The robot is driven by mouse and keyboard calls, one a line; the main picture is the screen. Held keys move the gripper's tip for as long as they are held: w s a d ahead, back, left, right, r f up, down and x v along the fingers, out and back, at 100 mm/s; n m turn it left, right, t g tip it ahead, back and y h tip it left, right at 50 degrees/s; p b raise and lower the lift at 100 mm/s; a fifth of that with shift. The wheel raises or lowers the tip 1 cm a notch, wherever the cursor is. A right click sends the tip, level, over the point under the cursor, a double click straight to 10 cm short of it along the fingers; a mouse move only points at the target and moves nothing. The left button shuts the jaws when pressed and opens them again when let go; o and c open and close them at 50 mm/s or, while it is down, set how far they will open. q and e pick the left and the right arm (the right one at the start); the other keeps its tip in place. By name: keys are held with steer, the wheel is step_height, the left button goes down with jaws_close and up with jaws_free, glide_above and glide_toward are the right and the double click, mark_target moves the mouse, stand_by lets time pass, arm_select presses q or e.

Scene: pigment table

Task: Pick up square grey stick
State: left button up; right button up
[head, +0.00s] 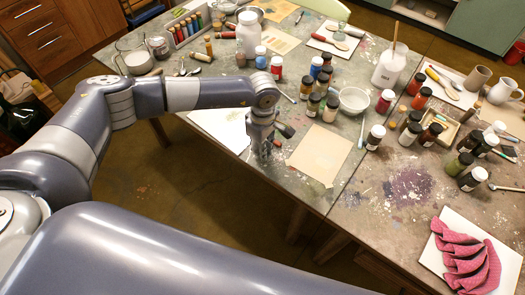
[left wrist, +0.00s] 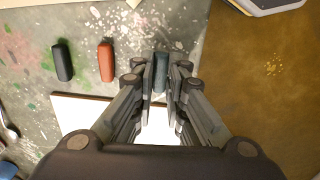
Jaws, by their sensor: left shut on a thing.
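My left gripper (head: 265,146) is low over the near edge of the paint-stained table, pointing down. In the left wrist view its two fingers (left wrist: 161,84) are closed on a small grey-blue stick (left wrist: 161,70), whose upper end shows between the fingertips. The lower part of the stick is hidden by the fingers. I cannot tell whether the stick still touches the table. In the left wrist view, a red-brown stick (left wrist: 106,62) and a dark stick (left wrist: 63,62) lie apart to its left. My right gripper is not in view.
A white sheet (head: 217,128) lies left of the gripper and a tan sheet (head: 321,152) right of it. Small jars and a white bowl (head: 354,100) stand behind. A pink cloth (head: 465,258) lies at the lower right. The floor is open beyond the near edge.

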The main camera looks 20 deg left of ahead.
arm_select(q)
steer(key=shift+w+r+b, duration=0.1)
steer(key=shift+r+b, duration=0.3)
steer(key=shift+r, duration=0.35)
steer(key=s+d+r+b, duration=0.1)
steer(key=s+d, duration=0.1)
steer(key=s, duration=0.6)
steer(key=s+d+r+b, duration=0.1)
steer(key=s+d+b, duration=0.1)
steer(key=s, duration=0.5)
steer(key=shift+s+b, duration=0.3)
steer(key=shift+s, duration=0.1)
steer(key=shift+o, duration=0.5)
steer(key=shift+c, duration=0.5)
